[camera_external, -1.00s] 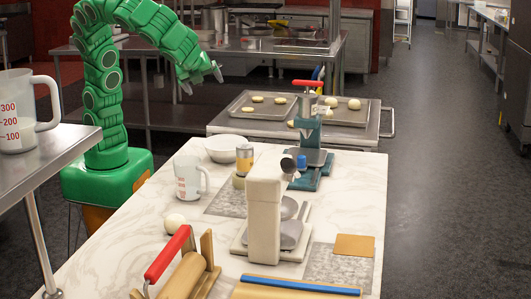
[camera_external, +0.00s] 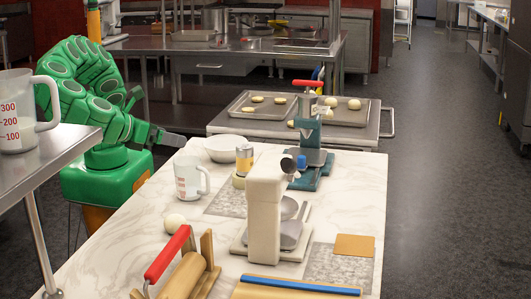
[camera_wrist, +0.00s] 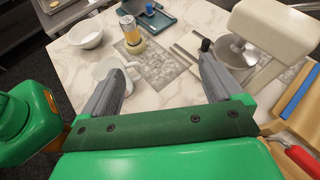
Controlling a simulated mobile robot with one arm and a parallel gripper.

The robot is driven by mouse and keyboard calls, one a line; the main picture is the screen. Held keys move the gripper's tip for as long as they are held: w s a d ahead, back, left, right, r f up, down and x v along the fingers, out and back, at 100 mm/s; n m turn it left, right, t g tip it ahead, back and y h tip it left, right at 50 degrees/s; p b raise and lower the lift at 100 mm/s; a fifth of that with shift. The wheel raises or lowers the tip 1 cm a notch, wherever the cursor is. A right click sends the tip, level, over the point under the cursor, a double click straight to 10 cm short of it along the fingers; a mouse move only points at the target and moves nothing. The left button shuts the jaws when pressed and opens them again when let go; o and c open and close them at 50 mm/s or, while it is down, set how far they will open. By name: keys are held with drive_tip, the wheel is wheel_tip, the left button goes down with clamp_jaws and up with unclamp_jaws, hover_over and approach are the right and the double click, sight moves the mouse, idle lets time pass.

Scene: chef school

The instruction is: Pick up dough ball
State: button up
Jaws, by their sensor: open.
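The dough ball does not show in the wrist view. More pale dough pieces (camera_external: 354,103) lie on trays on the cart behind.
A clear measuring cup (camera_external: 191,177), a white bowl (camera_external: 226,149) and a yellow jar (camera_external: 244,159) stand near the dough ball. A cream scale-like device (camera_external: 264,210) is to its right. A steel shelf (camera_external: 40,170) is at left.

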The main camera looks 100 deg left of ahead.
drive_tip(key=s+d+f+m+t, duration=0.1)
drive_tip(key=s+d+f+m, duration=0.15)
drive_tip(key=d, duration=0.25)
approach(182, 221)
drive_tip(key=a+f, duration=0.2)
drive_tip(key=a, duration=0.1)
drive_tip(key=shift+w+a+n, duration=0.1)
drive_tip(key=shift+w+n, duration=0.15)
drive_tip(key=shift+w, duration=0.15)
drive_tip(key=shift+h, duration=0.3)
drive_tip(key=shift+s+a+x, duration=0.15)
drive_tip(key=shift+x, duration=1.8)
drive_tip(key=shift+s+a+x, duration=0.15)
drive_tip(key=shift+x, duration=1.85)
drive_tip(key=c, duration=1.1)
drive_tip(key=shift+r, duration=0.1)
